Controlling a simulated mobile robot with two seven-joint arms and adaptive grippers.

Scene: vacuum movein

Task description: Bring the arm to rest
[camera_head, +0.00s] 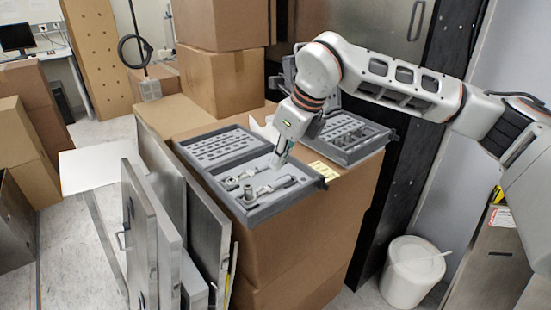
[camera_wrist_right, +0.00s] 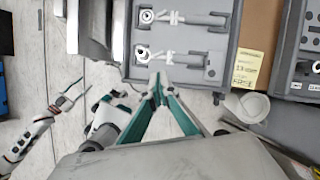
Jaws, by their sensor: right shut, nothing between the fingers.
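My right arm reaches in from the right in the head view. Its gripper (camera_head: 281,160) points down above the open grey case (camera_head: 254,216) on the stacked cartons. In the right wrist view the gripper's teal fingers (camera_wrist_right: 157,86) meet at the tips, shut and empty, near the front edge of the case. Two metal fittings (camera_wrist_right: 160,56) lie in the foam in front of the fingertips. My left gripper is outside the head view. In the wrist view it shows low at the left (camera_wrist_right: 69,97), with its fingers apart and nothing between them.
A second open grey case (camera_head: 350,138) stands behind on the cartons (camera_head: 300,255). Metal panels (camera_head: 150,230) lean at the left. A white bucket (camera_head: 412,270) stands on the floor at right. A dark cabinet stands behind the arm.

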